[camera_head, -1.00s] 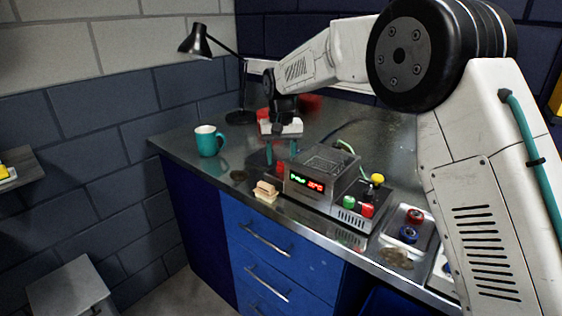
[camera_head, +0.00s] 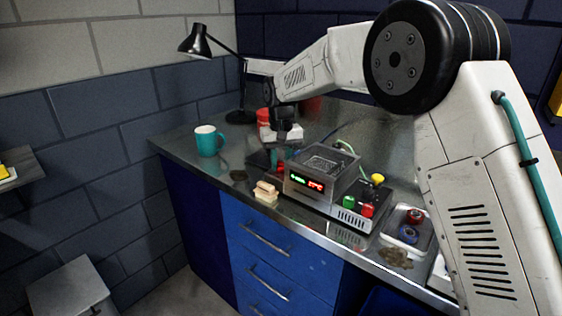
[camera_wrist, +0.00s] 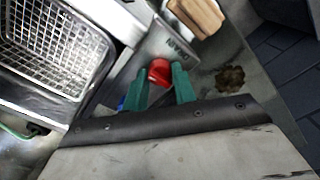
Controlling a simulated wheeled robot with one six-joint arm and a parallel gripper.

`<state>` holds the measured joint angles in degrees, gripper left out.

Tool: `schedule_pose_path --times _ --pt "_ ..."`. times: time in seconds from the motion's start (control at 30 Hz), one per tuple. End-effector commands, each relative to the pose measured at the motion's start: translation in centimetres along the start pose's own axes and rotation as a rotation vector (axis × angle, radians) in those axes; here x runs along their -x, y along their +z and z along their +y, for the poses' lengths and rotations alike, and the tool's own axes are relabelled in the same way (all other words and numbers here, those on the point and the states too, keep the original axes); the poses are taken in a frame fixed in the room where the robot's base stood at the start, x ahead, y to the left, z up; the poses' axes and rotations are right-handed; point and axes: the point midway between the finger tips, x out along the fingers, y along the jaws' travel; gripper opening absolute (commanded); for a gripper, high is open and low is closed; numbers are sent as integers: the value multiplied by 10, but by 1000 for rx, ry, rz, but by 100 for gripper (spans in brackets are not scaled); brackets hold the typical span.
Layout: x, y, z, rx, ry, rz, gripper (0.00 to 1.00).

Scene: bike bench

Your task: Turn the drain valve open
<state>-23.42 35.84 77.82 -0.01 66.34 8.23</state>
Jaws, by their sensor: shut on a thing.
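The drain valve's red handle (camera_wrist: 159,71) sits beside a metal plate marked DRAIN (camera_wrist: 172,44) in the wrist view. My gripper (camera_wrist: 161,76) has its two green fingers on either side of the red handle and is shut on it. In the head view my gripper (camera_head: 277,158) is low at the left end of the metal basket unit (camera_head: 320,172), which has a lit display. The valve's lower part is hidden behind the fingers in the wrist view, so I cannot tell how far it is turned.
A wooden block (camera_head: 266,192) stands close in front of the valve. A teal mug (camera_head: 208,141) and a black lamp (camera_head: 198,42) are at the left and back. A tray (camera_head: 427,240) with red and blue parts is at the right. The bench's left front is mostly clear.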

Motion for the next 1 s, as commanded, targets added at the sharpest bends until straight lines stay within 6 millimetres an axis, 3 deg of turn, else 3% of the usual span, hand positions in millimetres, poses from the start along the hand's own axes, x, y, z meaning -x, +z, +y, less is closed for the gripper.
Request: schedule_pose_path --times 0.33,0.37,0.4,0.43,0.77,1.0 --pt "1 0 0 36 0 0 4" --pt "1 0 0 36 0 0 35" --pt "1 0 0 36 0 0 46" --pt "1 0 0 36 0 0 49" --pt "5 0 0 35 0 1 49" --pt "42 -1 0 35 0 3 49"
